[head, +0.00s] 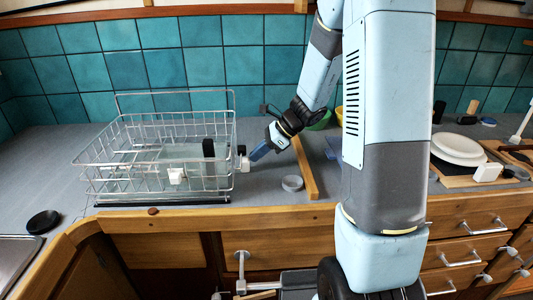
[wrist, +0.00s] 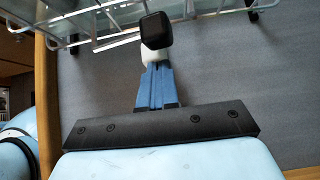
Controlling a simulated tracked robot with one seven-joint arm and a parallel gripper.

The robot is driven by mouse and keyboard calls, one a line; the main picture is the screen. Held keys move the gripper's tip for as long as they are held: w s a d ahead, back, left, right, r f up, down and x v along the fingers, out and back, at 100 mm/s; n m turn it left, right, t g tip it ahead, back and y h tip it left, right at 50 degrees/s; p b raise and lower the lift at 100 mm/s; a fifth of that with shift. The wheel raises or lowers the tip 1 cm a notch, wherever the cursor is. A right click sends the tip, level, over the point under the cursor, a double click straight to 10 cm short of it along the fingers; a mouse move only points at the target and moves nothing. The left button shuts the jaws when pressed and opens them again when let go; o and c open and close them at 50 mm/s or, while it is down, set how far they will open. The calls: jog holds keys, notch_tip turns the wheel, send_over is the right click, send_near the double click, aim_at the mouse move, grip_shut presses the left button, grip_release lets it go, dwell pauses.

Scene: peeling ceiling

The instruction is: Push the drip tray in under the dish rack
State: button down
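The wire dish rack (head: 150,150) stands on the grey counter at the left in the head view; its wires show along the top of the wrist view (wrist: 95,30). A thin dark edge, apparently the drip tray (head: 165,203), shows along the rack's front bottom; the rest is hidden. My gripper (head: 257,152) is just right of the rack, low over the counter. In the wrist view its blue fingers (wrist: 155,82) lie close together, shut. A small white piece with a black block (wrist: 155,30) is at their tips by the rack's side; I cannot tell whether they touch it.
A black round disc (head: 43,221) lies at front left, by the sink (head: 18,258). White plates (head: 458,150) are at the far right. Bare counter lies between.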

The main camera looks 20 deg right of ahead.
jog(key=shift+s+d, duration=0.1)
jog(key=shift+d, duration=0.2)
jog(key=d, duration=0.4)
jog(key=shift+s+r, duration=0.25)
jog(key=shift+s, duration=0.15)
jog(key=v, duration=0.9)
jog(key=s+a+r+n+t+h, duration=0.1)
jog(key=s+a+r+n+h, duration=0.2)
jog(key=s+r+n, duration=0.3)
jog(key=s+a+r+n+t+h, duration=0.2)
jog(key=s+r+n+h, duration=0.3)
jog(key=s+n, duration=0.9)
jog(key=s+r, duration=0.1)
jog(key=s, duration=0.1)
jog(key=shift+s+a+r+n+t+h, duration=0.2)
jog(key=shift+s+a+n+t+h, duration=0.1)
jog(key=shift+s+a+h, duration=0.1)
